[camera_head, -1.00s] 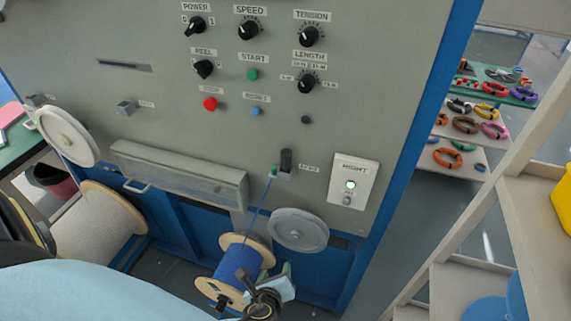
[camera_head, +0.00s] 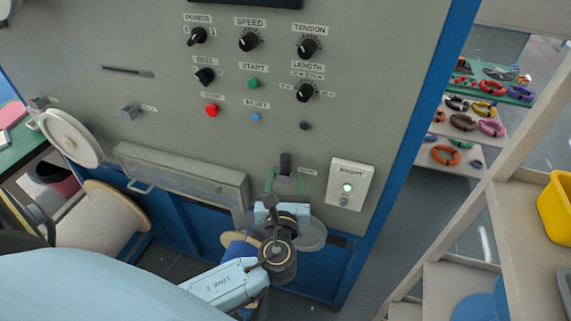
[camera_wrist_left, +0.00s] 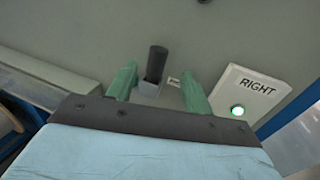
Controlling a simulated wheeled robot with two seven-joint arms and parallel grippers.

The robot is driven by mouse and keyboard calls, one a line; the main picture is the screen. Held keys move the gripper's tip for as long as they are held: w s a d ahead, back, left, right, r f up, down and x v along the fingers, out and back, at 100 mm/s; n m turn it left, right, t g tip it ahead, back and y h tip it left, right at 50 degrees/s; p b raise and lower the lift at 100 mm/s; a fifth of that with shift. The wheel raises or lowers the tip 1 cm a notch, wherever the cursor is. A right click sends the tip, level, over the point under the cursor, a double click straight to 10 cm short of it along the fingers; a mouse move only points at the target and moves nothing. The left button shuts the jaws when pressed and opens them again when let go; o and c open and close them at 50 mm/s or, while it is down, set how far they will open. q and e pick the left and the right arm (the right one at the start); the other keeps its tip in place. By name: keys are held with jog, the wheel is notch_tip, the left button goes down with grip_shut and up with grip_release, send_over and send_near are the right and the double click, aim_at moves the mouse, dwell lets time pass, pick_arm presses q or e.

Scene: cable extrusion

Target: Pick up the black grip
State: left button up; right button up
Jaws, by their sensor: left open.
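The black grip (camera_head: 286,161) is a short dark upright handle on a small grey block, low on the grey machine panel. In the left wrist view the grip (camera_wrist_left: 156,62) stands between the two green fingers of my left gripper (camera_wrist_left: 159,76), a little apart from both. In the head view my left gripper (camera_head: 285,184) is open just below the grip, with its fingers pointing up at it. The fingers are empty. My right gripper is not in view.
A white plate (camera_head: 366,181) with a green light is right of the grip. A grey wheel (camera_head: 314,236) and a blue-wound spool (camera_head: 231,243) are partly hidden behind my arm. A clear-fronted tray (camera_head: 180,177) is to the left. Shelves and a beige frame stand right.

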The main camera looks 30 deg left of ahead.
aim_at(285, 164)
pick_arm(q)
jog(key=x, duration=0.4)
jog(key=shift+w+a+p, duration=0.15)
jog(key=shift+a+p, duration=0.15)
jog(key=shift+p, duration=0.05)
jog(key=shift+w+a, duration=0.2)
jog(key=shift+w, duration=0.2)
grip_shut()
